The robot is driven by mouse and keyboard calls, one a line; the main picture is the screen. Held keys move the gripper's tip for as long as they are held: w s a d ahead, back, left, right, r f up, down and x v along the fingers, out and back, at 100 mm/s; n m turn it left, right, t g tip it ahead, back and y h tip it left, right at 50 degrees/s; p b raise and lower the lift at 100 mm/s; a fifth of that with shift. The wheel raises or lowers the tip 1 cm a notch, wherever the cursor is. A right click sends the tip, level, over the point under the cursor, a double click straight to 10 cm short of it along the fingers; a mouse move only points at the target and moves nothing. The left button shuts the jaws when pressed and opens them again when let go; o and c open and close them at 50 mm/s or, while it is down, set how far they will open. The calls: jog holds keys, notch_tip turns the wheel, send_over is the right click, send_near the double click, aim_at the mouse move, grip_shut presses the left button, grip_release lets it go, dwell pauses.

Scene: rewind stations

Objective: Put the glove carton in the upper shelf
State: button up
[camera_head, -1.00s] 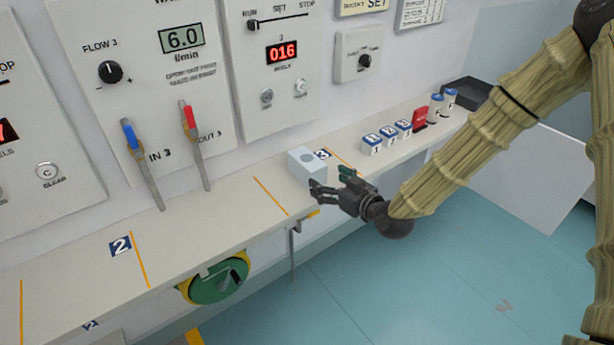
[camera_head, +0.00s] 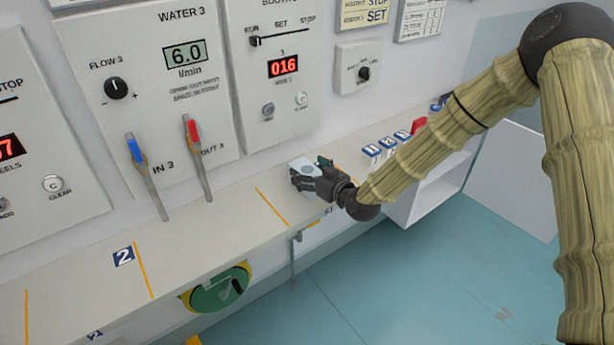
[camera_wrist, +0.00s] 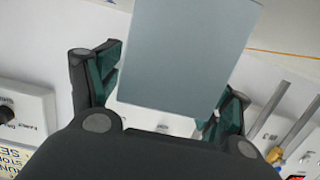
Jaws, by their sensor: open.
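A pale grey-white carton (camera_head: 302,164), likely the glove carton, stands on the counter (camera_head: 190,228) at the third marked place. My gripper (camera_head: 308,173) is at the carton, with its fingers spread and hiding part of it. In the wrist view the carton (camera_wrist: 185,50) fills the space between the open fingers of my gripper (camera_wrist: 165,90), one finger on each side. I cannot tell whether either finger touches it. A white open shelf unit (camera_head: 425,195) is partly hidden behind my arm; I cannot tell its levels.
Blue-and-white numbered blocks (camera_head: 372,152) and a red item (camera_head: 418,125) stand on the counter to the right.

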jog(key=shift+w+a+f, duration=0.15)
jog(key=shift+w+a, duration=0.15)
jog(key=shift+w, duration=0.15)
jog(key=c, duration=1)
jog(key=shift+c, duration=0.4)
jog(key=shift+r, duration=0.2)
